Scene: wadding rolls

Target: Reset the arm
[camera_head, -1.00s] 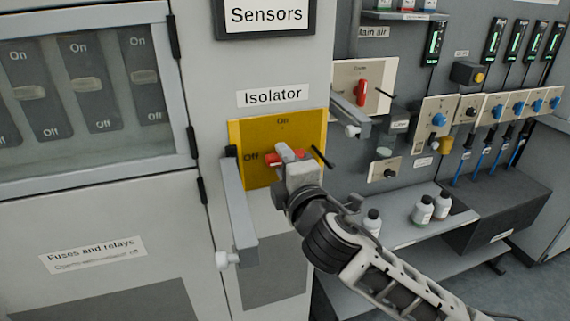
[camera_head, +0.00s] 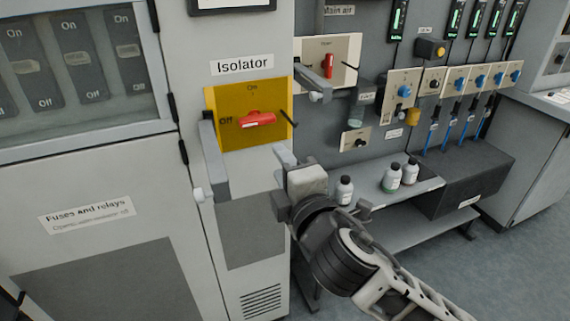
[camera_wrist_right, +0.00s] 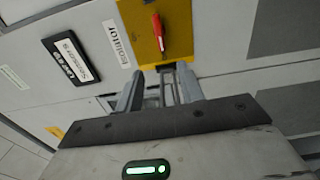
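The red isolator handle (camera_head: 257,120) lies nearly level on its yellow plate (camera_head: 222,141), with its left end toward the "Off" mark. The plate sits under the "Isolator" label (camera_head: 242,64). My right gripper (camera_head: 284,157) is below the handle and clear of it, in front of the grey cabinet. In the right wrist view its two fingers (camera_wrist_right: 160,88) stand apart with nothing held between them. The red handle (camera_wrist_right: 158,36) is beyond the fingertips there. My left gripper is not in view.
A grey bar with a white knob (camera_head: 214,160) juts out left of the yellow plate. A similar bar (camera_head: 313,83) is by the main air switch (camera_head: 329,66). Several bottles (camera_head: 392,177) stand on a shelf right of my right gripper.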

